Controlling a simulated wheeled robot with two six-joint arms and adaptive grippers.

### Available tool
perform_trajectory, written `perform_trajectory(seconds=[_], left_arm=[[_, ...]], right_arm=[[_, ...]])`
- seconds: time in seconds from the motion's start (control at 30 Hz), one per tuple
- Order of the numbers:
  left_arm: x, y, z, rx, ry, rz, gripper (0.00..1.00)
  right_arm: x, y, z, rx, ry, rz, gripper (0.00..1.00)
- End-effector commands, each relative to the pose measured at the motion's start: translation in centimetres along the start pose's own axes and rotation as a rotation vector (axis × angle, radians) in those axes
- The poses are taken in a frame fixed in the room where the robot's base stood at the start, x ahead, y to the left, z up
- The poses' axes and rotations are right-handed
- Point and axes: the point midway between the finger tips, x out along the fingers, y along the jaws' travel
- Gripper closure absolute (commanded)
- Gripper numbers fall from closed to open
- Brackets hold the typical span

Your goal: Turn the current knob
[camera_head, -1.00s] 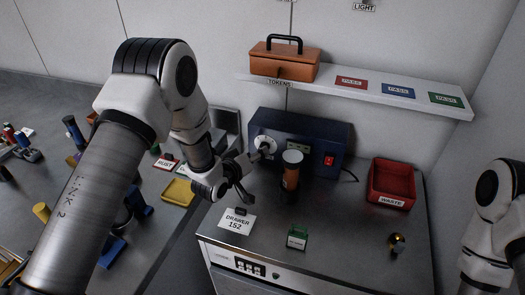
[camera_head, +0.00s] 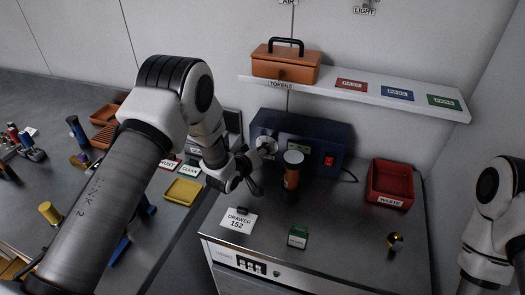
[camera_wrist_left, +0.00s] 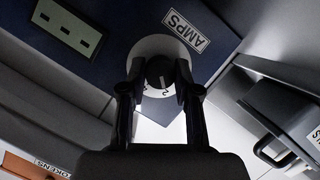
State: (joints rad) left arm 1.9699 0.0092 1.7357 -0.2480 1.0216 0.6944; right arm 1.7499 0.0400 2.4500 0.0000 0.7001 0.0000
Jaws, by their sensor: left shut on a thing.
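The current knob (camera_wrist_left: 159,72) is a dark round knob on a white numbered dial under an AMPS label (camera_wrist_left: 185,30), in the left wrist view. It sits on the front of the dark blue power unit (camera_head: 322,143), whose white dial (camera_head: 264,145) shows at the left in the head view. My left gripper (camera_wrist_left: 158,75) has its two fingers on either side of the knob and is shut on it. In the head view my left gripper (camera_head: 262,152) reaches the dial and partly covers it. My right arm shows at the right edge, but its gripper is out of view.
A red waste bin (camera_head: 390,182) stands further right. A shelf (camera_head: 360,97) runs above the unit.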

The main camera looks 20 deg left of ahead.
Motion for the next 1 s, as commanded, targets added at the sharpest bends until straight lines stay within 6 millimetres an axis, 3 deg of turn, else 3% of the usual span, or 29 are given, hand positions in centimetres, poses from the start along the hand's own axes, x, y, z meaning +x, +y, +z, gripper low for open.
perform_trajectory(seconds=[0.37, 1.0], left_arm=[[0.1, 0.0, 0.2, 0.146, 0.007, -0.056, 1.0], [0.2, 0.2, 0.4, 0.645, 0.029, -0.246, 1.0]], right_arm=[[1.5, 0.0, 0.0, 0.0, 0.0, 0.0, 1.0], [6.1, 0.0, 0.0, 0.0, 0.0, 0.0, 1.0]])
